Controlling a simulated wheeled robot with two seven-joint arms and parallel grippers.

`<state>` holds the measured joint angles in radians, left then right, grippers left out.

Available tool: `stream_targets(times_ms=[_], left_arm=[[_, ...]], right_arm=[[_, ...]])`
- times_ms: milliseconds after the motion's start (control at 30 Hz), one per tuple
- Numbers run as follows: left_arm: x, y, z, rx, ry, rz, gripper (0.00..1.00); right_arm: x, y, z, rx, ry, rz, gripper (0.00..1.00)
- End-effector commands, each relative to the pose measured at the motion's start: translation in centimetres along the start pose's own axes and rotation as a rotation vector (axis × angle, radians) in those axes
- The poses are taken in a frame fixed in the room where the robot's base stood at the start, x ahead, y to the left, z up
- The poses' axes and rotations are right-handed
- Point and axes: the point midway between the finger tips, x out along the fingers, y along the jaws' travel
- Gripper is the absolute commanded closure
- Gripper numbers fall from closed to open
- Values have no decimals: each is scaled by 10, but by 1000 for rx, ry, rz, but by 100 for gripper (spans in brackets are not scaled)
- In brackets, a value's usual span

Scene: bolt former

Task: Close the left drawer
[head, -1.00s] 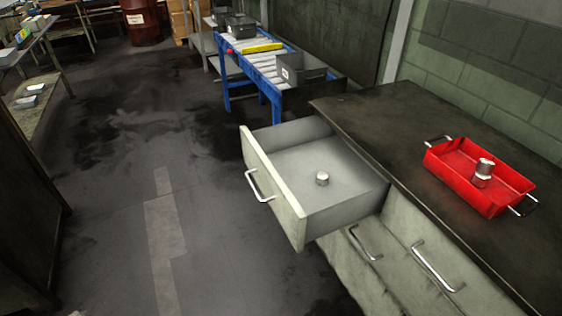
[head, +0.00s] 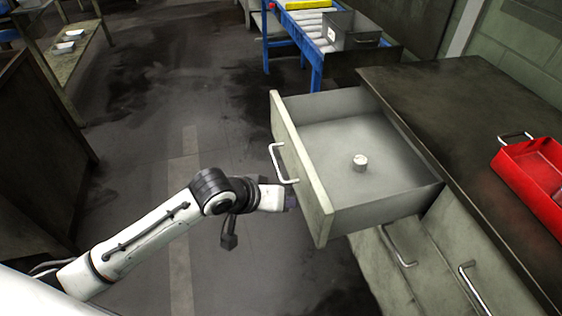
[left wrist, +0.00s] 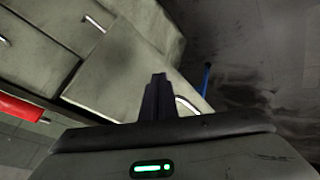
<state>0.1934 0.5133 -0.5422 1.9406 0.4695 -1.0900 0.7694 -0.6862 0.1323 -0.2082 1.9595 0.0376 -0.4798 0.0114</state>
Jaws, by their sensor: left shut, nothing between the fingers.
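The left drawer (head: 306,190) is pulled well out of the dark-topped cabinet, with its pale front panel facing my arm. Its silver handle (head: 281,166) is on that front. A small metal piece (head: 360,162) stands on the drawer floor. My left gripper (head: 290,199) is at the drawer front, just below the handle; I cannot tell whether it touches. In the left wrist view its fingers (left wrist: 157,90) are together and empty in front of the pale panel (left wrist: 120,75), beside the handle (left wrist: 188,104). My right gripper is not in view.
The cabinet top (head: 440,110) holds a red tray (head: 540,170) at the right. Other drawers with handles (head: 397,250) below are shut. A blue-framed roller conveyor (head: 300,25) stands behind. The floor left of the drawer is open.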

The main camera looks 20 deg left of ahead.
Motion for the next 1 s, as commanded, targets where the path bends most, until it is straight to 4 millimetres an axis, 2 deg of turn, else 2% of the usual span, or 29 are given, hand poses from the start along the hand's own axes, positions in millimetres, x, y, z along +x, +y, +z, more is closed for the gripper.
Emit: stream_targets(times_ms=[33,200,300,400,567,1000], left_arm=[[-1,-7,-23,-21,5,-27,100],[-17,-24,-81,-169,16,-97,100],[-29,-35,-107,-247,30,-132,100],[-37,-42,-122,-300,40,-156,100],[-35,-46,-129,-333,44,-167,100],[38,-58,-130,-331,46,-164,100]], right_arm=[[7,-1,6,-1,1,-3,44],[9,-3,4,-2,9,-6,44],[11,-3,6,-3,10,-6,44],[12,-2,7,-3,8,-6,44],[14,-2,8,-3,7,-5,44],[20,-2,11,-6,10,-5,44]])
